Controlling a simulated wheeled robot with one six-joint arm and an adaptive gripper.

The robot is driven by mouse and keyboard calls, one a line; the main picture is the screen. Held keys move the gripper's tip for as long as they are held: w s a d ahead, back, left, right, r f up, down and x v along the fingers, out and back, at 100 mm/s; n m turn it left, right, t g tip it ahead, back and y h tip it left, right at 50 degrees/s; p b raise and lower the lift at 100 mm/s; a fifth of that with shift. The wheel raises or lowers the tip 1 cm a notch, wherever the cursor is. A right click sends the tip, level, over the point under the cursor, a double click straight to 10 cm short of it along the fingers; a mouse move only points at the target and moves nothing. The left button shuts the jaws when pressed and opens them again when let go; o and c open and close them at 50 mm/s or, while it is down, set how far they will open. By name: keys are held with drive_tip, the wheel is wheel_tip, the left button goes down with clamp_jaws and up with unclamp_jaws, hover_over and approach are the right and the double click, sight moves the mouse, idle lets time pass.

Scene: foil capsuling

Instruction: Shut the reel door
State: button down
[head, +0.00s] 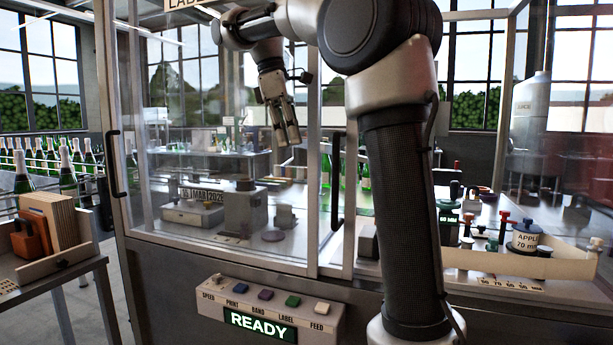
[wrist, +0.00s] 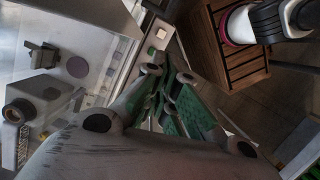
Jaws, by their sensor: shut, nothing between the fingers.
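The machine cabinet has framed clear panes across its front. A wide pane (head: 225,190) on the left has a dark upright handle (head: 115,165) at its left edge. A second dark handle (head: 337,180) stands on the frame at the cabinet's middle. I cannot tell for sure which pane is the reel door, or how far it stands open, because my arm covers part of the front. My gripper (head: 284,122) is shut and empty, pointing down before the upper part of the wide pane, apart from both handles. Its fingers, with green pads, also show in the wrist view (wrist: 168,85).
A control box (head: 262,318) reading READY juts out below the panes. At right, a low tray (head: 560,266) holds several spools and small posts. A side table (head: 50,285) with a wooden block stands at left. Bottles line up behind it.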

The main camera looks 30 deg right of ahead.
drive_tip(key=s+d+f, duration=0.1)
drive_tip(key=f, duration=0.2)
drive_tip(key=s+d+f, duration=0.2)
drive_tip(key=f, duration=0.1)
drive_tip(key=s+d+f, duration=0.1)
drive_tip(key=d+f, duration=0.1)
drive_tip(key=f, duration=0.1)
drive_tip(key=shift+s+f, duration=0.15)
drive_tip(key=shift+f, duration=0.1)
